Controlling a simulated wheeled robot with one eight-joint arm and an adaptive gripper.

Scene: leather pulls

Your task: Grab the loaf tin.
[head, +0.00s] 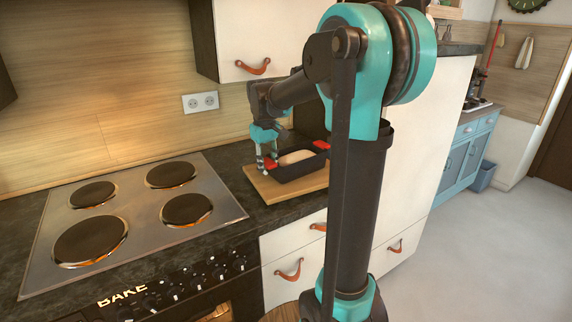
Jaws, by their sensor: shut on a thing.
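The loaf tin (301,168) is dark with red end grips and holds a pale loaf (296,157). It sits on or just over a wooden board (262,185) on the dark counter right of the stove; I cannot tell whether it touches the board. My gripper (266,163) points down at the tin's left end, shut on the tin by its left red grip. The fingertips are small in the picture. My arm's upright column hides part of the area right of the tin.
A stove with several round hotplates (186,209) lies to the left. Above the counter hangs a white cabinet with a leather pull (253,67). A socket (200,102) is on the wooden wall behind. Drawers are below the counter. Open floor (490,240) lies to the right.

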